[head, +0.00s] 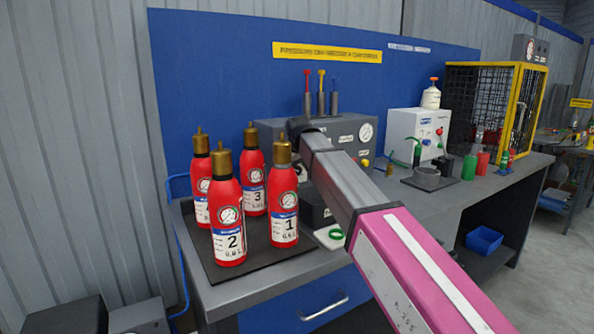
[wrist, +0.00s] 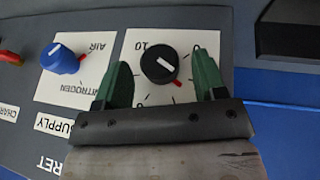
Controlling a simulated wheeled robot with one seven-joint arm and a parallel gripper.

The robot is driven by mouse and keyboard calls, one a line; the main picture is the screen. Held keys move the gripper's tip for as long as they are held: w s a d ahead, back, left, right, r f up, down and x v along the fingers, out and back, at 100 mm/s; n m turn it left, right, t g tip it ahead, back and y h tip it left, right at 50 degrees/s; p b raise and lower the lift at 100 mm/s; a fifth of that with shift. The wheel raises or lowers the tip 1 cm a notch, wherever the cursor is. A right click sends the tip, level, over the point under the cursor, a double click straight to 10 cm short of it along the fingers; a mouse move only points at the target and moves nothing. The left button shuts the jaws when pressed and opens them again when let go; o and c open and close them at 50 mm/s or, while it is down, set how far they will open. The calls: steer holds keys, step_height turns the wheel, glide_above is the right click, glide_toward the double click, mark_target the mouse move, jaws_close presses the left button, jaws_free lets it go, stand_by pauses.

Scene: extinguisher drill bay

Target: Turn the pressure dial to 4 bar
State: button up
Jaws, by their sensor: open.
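The pressure dial (wrist: 158,66) is a round black knob with a white pointer line, on a white scale plate (wrist: 140,42) with a 10 and a 0 printed on it. A short red tick shows on the plate beside the knob. In the wrist view my gripper (wrist: 163,75) is open, its green fingers on either side of the dial with a gap on both sides. I cannot tell how deep the fingers reach. In the head view my arm hides the dial and the fingers, in front of the grey panel box (head: 274,120).
A blue air/nitrogen knob (wrist: 62,60) sits beside the dial plate, with a red control (wrist: 10,57) further left. A pressure gauge (head: 366,131) is on the grey box. Several red extinguisher bottles (head: 229,215) stand on a black mat (head: 212,262) to the left.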

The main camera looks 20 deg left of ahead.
steer(key=shift+w+a+f, duration=0.1)
steer(key=shift+w+f, duration=0.15)
steer(key=shift+f, duration=0.3)
steer(key=c, duration=0.9)
steer(key=shift+g, duration=0.3)
steer(key=shift+w+m+g+y, duration=0.2)
steer(key=shift+m+g+y, duration=0.2)
steer(key=shift+g+y, duration=1.4)
steer(key=shift+g, duration=0.1)
